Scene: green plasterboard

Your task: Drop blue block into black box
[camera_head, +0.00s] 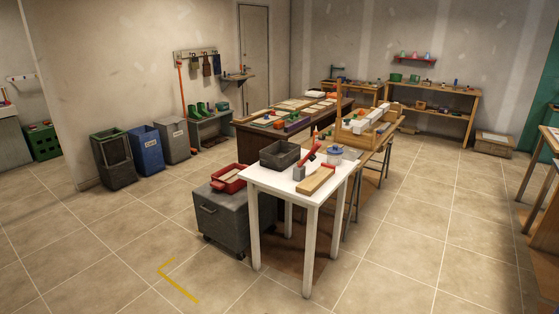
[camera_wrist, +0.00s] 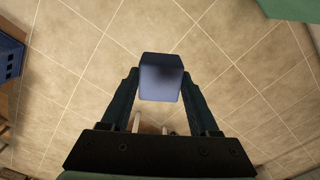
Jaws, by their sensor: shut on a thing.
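My gripper (camera_wrist: 160,84) shows in the wrist view, its two dark fingers shut on the blue block (camera_wrist: 161,76), one on each side. The block looks greyish blue and stands out past the fingertips, with tiled floor behind it. In the head view the black box (camera_head: 272,160), open-topped and dark, stands at the back left corner of a small white table (camera_head: 262,181). Its inside is only partly seen. Neither my gripper nor the blue block can be made out in the head view. The black box cannot be made out in the wrist view.
A red tray (camera_head: 228,178) sits on a grey wheeled cabinet (camera_head: 222,218) to the left. Floor in front is clear.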

